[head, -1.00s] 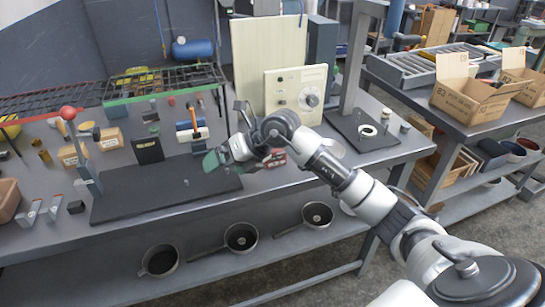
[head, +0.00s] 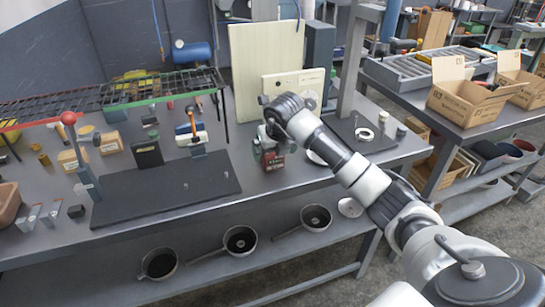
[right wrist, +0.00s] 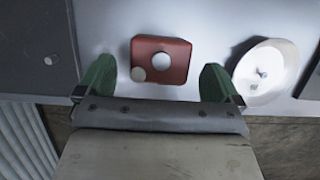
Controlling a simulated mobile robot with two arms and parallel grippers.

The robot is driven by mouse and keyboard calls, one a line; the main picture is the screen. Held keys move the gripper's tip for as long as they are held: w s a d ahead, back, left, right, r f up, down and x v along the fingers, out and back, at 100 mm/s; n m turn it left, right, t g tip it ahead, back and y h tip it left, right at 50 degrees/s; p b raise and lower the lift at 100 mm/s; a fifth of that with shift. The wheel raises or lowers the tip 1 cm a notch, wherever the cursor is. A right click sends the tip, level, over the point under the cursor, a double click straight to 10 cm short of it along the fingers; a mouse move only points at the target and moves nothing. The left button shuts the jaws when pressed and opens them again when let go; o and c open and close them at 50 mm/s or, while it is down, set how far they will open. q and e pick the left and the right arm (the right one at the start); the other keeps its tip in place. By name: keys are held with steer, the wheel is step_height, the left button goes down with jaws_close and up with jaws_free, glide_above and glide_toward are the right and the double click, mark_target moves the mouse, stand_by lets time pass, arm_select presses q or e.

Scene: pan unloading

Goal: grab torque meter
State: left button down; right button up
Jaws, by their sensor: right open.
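A small red box (right wrist: 177,47) with a round silver knob and a paler disc on top lies on the grey bench; I take it to be the torque meter. It also shows in the head view (head: 273,163), partly hidden by my right gripper. My right gripper (right wrist: 156,84) is open, with its green fingers apart on either side of the box's near edge in the picture. The box is not gripped. In the head view the right gripper (head: 264,152) hangs over the bench beside the dark board. My left gripper is not in view.
A white round dish (right wrist: 265,72) lies right of the box in the wrist view. A dark board (head: 160,192) is to the left. A cream panel (head: 296,84) stands behind the arm. A wire rack (head: 150,84) is at the back left. Pans (head: 240,240) sit on the lower shelf.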

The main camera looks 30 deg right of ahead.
mark_target(272, 154)
steer(key=x, duration=0.3)
steer(key=shift+w+f, duration=0.2)
steer(key=shift+c, duration=0.3)
steer(key=c, duration=1)
steer(key=shift+r, duration=0.1)
steer(key=shift+c, duration=0.4)
steer(key=shift+r, duration=0.1)
